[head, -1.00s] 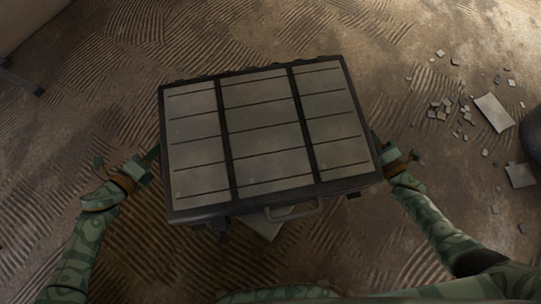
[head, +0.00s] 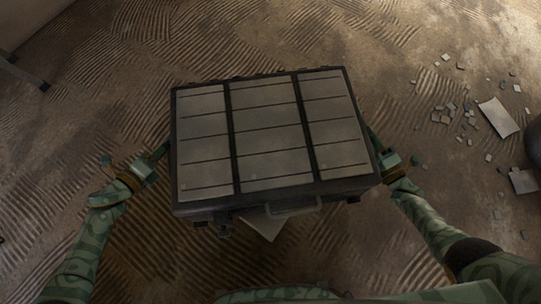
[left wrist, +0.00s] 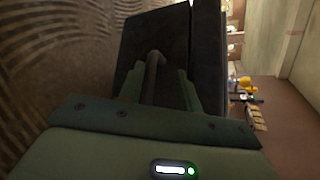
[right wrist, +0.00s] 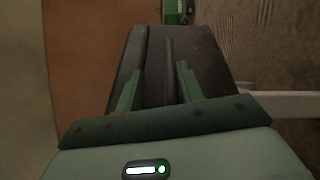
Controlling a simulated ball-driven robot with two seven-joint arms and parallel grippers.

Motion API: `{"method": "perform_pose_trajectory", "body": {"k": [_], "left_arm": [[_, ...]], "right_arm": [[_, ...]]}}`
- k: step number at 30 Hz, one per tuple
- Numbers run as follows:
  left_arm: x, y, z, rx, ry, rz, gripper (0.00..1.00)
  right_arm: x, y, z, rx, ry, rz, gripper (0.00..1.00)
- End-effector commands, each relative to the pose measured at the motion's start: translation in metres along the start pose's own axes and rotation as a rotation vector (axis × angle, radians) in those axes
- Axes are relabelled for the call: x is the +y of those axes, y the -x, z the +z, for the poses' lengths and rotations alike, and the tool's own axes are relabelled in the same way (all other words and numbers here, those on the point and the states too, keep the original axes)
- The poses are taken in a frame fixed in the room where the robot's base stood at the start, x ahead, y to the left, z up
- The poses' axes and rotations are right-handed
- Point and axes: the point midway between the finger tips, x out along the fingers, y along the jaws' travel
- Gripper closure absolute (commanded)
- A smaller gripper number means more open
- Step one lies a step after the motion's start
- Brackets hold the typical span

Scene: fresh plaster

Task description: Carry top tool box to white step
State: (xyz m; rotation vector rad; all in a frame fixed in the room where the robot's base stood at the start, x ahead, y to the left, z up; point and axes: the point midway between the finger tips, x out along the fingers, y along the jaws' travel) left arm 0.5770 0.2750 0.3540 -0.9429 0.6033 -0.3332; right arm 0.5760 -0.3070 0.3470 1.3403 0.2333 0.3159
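The top tool box (head: 268,137), a dark case with pale ribbed lid panels, is level in front of me in the head view. My left gripper (head: 163,151) is at its left end and my right gripper (head: 376,142) at its right end. In the left wrist view the fingers (left wrist: 160,90) flank a dark handle (left wrist: 152,72). In the right wrist view the fingers (right wrist: 160,88) flank the other end's handle (right wrist: 168,65). Both grippers hold the box by these handles, though finger contact is hard to see. The white step cannot be identified surely.
A pale flat corner (head: 266,228) shows below the box's front edge; the rest is hidden. A white bar (right wrist: 285,103) shows beside the box in the right wrist view. Broken tile pieces (head: 498,117) lie on the ridged floor at right. The floor at left is mostly clear.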

Motion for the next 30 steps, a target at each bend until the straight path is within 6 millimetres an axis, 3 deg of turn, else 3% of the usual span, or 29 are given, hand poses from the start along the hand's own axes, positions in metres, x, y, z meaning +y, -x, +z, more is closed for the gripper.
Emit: {"method": "perform_pose_trajectory", "body": {"k": [3,7,17,30], "left_arm": [[0.000,0.000,0.000,0.000,0.000,-0.001,0.63],[-0.001,0.000,-0.001,0.001,0.001,-0.001,0.29],[-0.002,0.002,-0.001,0.001,0.001,-0.006,0.29],[0.002,0.067,-0.001,0.002,0.001,0.004,0.29]], "right_arm": [[0.002,-0.002,-0.001,0.001,-0.002,0.006,0.66],[0.002,-0.002,-0.001,0.002,-0.002,0.007,0.66],[0.003,-0.003,-0.002,0.003,-0.003,0.009,0.66],[0.002,-0.002,-0.001,0.001,-0.002,0.008,0.66]]}}
